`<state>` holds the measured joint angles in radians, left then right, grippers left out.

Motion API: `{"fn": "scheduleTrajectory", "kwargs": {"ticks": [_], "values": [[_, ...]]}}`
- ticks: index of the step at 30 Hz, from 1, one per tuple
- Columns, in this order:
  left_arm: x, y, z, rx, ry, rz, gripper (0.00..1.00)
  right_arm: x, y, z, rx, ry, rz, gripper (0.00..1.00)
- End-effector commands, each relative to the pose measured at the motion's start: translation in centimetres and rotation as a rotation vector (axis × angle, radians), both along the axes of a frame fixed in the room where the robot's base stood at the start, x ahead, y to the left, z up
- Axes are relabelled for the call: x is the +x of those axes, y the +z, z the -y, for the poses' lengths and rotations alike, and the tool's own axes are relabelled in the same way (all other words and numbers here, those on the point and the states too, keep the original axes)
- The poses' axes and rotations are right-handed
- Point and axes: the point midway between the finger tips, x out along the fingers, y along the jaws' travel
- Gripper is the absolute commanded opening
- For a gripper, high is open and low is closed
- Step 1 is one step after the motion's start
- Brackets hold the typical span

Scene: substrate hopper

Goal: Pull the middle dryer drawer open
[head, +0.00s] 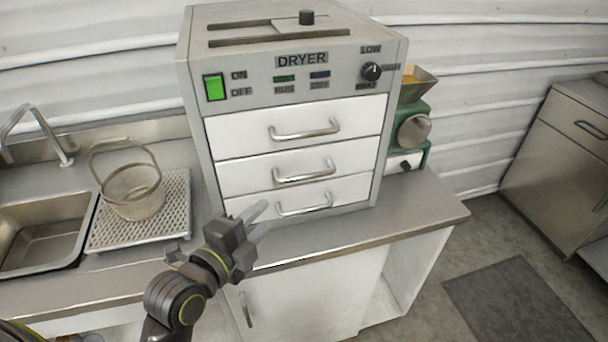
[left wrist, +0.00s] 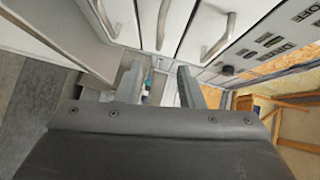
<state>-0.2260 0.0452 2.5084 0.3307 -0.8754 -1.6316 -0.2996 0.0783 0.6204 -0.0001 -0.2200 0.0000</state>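The dryer (head: 330,15) stands on the counter with three white drawers, all of which look closed. The middle drawer (head: 240,179) has a curved metal handle (head: 305,172). The same handle shows at the top of the left wrist view (left wrist: 163,24), beyond the fingers. My left gripper (head: 262,216) is in front of the dryer's lower left part and covers some of the bottom drawer. Its two fingers are apart in the left wrist view (left wrist: 160,82), with no object held between them. It is below the middle handle in the head view and appears apart from it. My right gripper is not in view.
The top drawer handle (head: 304,130) and bottom drawer handle (head: 304,204) lie close to the middle one. A sink (head: 40,230) and a wire basket (head: 132,192) on a perforated tray are at left. A green machine (head: 412,130) stands right of the dryer.

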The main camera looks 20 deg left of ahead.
Motion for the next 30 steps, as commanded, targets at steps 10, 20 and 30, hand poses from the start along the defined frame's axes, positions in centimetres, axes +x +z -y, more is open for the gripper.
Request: {"fn": "scheduleTrajectory", "kwargs": {"ticks": [10, 20, 30], "values": [[4.4, -0.4, 0.9, -0.003, 0.000, -0.001, 0.34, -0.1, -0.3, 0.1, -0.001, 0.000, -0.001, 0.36], [10.2, -1.2, 2.1, -0.002, 0.000, -0.001, 0.34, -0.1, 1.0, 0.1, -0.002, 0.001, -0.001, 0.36], [15.1, -2.0, 3.0, 0.000, 0.001, -0.001, 0.34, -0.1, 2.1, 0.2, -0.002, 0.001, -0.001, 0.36]]}}
